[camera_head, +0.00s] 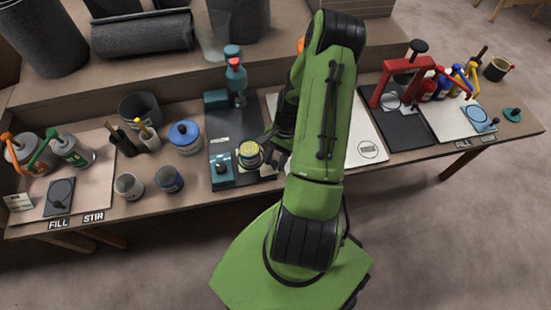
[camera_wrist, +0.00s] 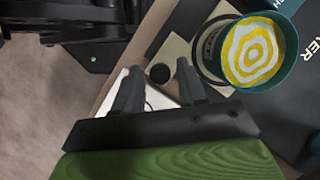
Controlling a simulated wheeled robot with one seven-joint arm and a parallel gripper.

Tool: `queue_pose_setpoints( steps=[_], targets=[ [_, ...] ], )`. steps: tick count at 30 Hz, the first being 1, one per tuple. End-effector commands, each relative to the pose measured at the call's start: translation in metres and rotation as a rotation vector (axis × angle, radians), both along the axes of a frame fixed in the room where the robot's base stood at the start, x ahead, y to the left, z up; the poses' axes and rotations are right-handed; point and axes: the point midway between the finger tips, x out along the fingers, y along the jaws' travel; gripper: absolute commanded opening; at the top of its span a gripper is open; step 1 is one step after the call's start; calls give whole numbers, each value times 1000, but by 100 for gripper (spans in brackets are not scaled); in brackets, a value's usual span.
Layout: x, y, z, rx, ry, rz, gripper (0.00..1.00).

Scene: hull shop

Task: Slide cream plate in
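The cream plate (camera_wrist: 178,52) is a flat beige piece with a round dark spot, partly under a teal-rimmed cup (camera_wrist: 247,53). The cup holds yellow and white swirled paint; it also shows in the head view (camera_head: 249,153), on a dark machine base (camera_head: 222,140) with a teal post. My gripper (camera_wrist: 158,66) points at the plate's near end in the wrist view. Its two dark fingers are apart, on either side of the dark spot. I cannot tell whether they touch the plate. My arm hides part of this in the head view.
Left on the bench are a blue-lidded pot (camera_head: 185,136), a dark bucket (camera_head: 140,108) and open cans (camera_head: 168,179). A white board (camera_head: 362,135) lies right of my arm. A red frame press (camera_head: 403,85) stands farther right. The floor in front is clear.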

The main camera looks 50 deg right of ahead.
Motion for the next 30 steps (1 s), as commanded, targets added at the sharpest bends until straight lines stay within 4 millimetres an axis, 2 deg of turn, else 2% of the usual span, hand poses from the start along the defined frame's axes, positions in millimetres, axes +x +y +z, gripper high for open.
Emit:
queue_pose_setpoints(
  steps=[1,6,8,17,20,30],
  targets=[
    [0,0,0,0,0,0,33],
    [0,0,0,0,0,0,7],
    [0,0,0,0,0,0,0],
    [4,-3,0,0,-1,0,0],
    [18,-12,-1,-1,-3,-1,0],
    [91,-62,-3,-2,-3,1,0]
  ],
)
